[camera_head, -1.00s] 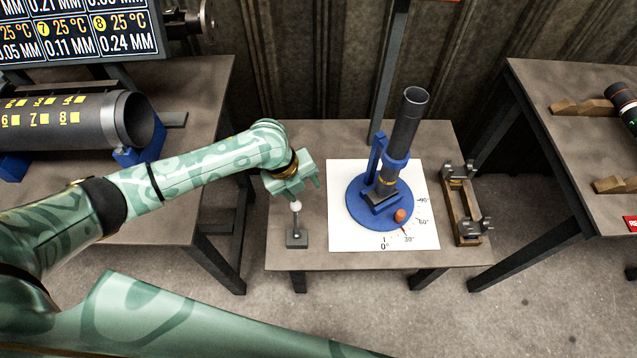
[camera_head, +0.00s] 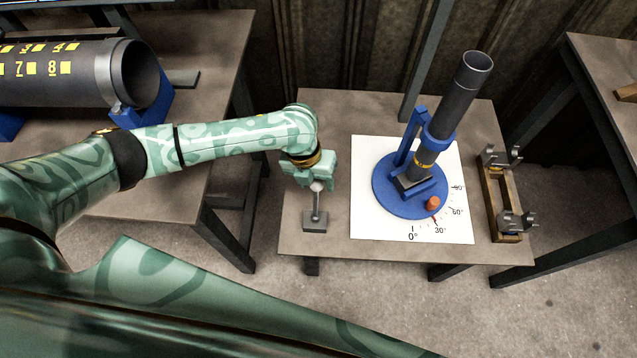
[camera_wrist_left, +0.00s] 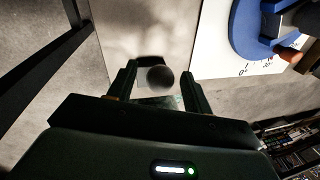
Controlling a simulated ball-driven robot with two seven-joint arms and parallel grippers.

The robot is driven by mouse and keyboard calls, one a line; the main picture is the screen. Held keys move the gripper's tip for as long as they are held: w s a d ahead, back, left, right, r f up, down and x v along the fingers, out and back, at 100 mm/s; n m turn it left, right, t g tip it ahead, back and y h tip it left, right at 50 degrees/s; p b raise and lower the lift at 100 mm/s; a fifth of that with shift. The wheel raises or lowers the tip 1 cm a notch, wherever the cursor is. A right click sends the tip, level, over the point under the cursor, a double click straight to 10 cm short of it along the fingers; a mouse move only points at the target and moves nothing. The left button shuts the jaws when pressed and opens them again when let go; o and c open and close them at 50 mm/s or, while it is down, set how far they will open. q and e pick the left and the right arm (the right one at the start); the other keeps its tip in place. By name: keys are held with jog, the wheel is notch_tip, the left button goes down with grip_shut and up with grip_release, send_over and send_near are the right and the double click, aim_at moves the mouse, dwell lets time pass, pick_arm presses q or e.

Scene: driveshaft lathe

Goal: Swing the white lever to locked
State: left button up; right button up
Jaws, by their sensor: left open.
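The white lever has a round pale knob (camera_head: 317,186) on a thin rod that rises from a small grey base (camera_head: 314,222) at the left of the middle table. The rod stands nearly upright in the head view. My left gripper (camera_head: 316,180) is open, right at the knob, and partly covers its top. In the left wrist view the knob (camera_wrist_left: 160,78) looks dark and sits between the two spread fingers of the left gripper (camera_wrist_left: 160,70). I cannot tell whether a finger touches it. My right gripper is not in view.
A blue round fixture (camera_head: 395,206) holding a tilted dark tube (camera_head: 462,95) stands on a white angle sheet (camera_head: 372,228) right of the lever. A wooden cradle (camera_head: 493,200) with metal brackets is further right. A large dark cylinder (camera_head: 85,75) lies on the left table.

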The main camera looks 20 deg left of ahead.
pick_arm(q)
jog(key=shift+d+f, duration=0.15)
jog(key=shift+f, duration=0.55)
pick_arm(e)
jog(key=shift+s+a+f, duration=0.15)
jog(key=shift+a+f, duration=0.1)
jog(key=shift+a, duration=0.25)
